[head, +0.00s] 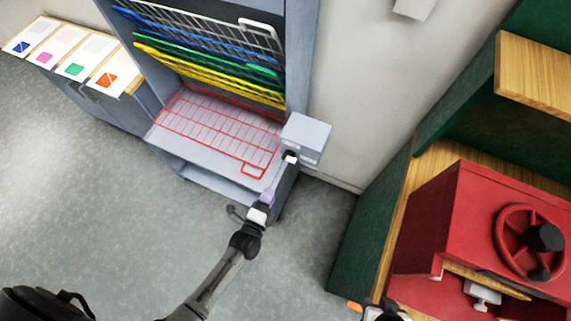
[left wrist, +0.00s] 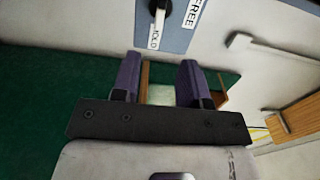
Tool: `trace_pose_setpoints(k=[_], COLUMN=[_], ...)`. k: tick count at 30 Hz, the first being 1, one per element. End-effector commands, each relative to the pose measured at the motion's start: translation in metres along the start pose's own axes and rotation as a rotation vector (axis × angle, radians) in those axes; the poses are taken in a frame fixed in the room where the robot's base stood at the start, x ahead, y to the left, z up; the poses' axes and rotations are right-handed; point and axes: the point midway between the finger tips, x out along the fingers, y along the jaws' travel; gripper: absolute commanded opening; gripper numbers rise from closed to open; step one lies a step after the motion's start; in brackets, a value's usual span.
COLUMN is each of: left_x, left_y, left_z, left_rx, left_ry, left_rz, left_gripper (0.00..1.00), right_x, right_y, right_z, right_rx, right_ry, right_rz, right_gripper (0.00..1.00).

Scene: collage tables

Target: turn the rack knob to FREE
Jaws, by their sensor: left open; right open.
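The rack knob (left wrist: 159,8) is black with a white pointer, on a grey box (head: 306,138) fixed to the rack's right side. In the left wrist view it shows at the top edge, partly cut off. Its white pointer is directed at the HOLD label (left wrist: 154,41); the FREE label (left wrist: 193,13) is to its right. My left gripper (head: 268,194) has purple fingers. It is open and empty, apart from the knob and below it in the head view; its fingers also show in the left wrist view (left wrist: 159,82). My right gripper (head: 372,310) is at the bottom edge, mostly cut off.
The rack (head: 302,50) holds several coloured wire shelves; the red shelf (head: 215,130) is lowered flat. A red press (head: 450,215) with a handwheel stands on the green and wood unit at right. Cards lie on a cabinet at far left. Open floor (head: 120,190) lies in front.

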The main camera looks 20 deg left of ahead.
Motion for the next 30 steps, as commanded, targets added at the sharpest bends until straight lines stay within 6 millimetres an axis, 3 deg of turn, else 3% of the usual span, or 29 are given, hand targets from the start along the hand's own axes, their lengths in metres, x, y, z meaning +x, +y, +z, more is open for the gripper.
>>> trace_pose_setpoints(k=[18, 24, 30], left_x=[0.104, 0.124, 0.132], left_y=[-0.001, -0.001, -0.001], left_z=[0.0, 0.0, 0.0], left_rx=[0.004, 0.004, 0.003], left_ry=[-0.001, -0.001, -0.001], left_rz=[-0.005, -0.004, -0.003], left_gripper=[0.4, 0.4, 0.4], right_x=[0.005, 0.007, 0.008], right_y=[0.005, 0.004, 0.003], right_z=[0.002, 0.003, 0.003], right_rx=[-0.012, -0.01, -0.006], right_ry=[0.0, 0.0, 0.001], right_rz=[0.013, 0.012, 0.008], right_gripper=[0.43, 0.43, 0.43])
